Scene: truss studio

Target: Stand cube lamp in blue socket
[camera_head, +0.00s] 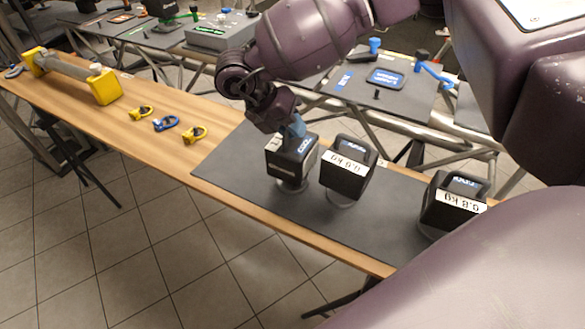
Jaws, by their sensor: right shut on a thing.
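Three black cube-shaped objects with white labels stand on grey round bases on a dark mat (225,165). My right gripper (297,128) reaches down from above with its bluish fingertips at the top of the left cube (291,158), and is shut on it. This cube is upright, at or just above the mat; I cannot tell which. The middle cube (346,165) stands close to its right, and the right cube (455,203) stands farther off. A square blue-marked recess (385,78) is on a dark panel behind; I cannot tell whether it is the blue socket. My left gripper is not in view.
The wooden bench (150,130) holds two yellow rings (141,113), a blue ring (165,123) and a yellow-ended grey bar (105,87). Blue handles (434,75) stand up from the rear panel. A grey box (222,32) sits farther back.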

